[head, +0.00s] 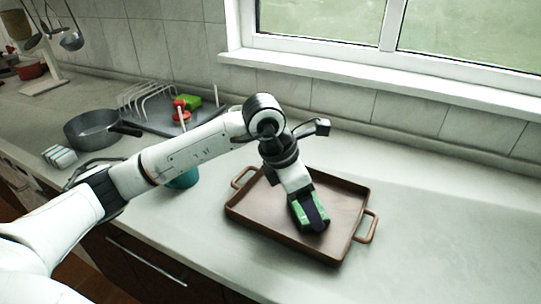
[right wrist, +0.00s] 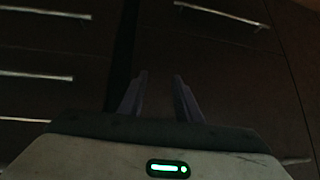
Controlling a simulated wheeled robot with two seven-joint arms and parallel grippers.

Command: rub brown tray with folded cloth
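The brown tray (head: 245,213), with a raised rim and a handle at each end, lies on the counter. My left gripper (head: 313,222) reaches down over the tray's middle. It is shut on a green folded cloth (head: 297,214), which seems to lie against the tray floor; the dark fingers hide part of it, and exact contact is hard to tell. My right gripper (right wrist: 158,95) shows only in the right wrist view. Its fingers are apart with nothing between them, in front of dark drawer fronts.
A teal vessel (head: 184,180) stands left of the tray, partly behind my left arm. A grey pan (head: 88,129), a dish rack (head: 146,101) and a small striped item (head: 60,157) are further left. The counter right of the tray is clear up to the window wall.

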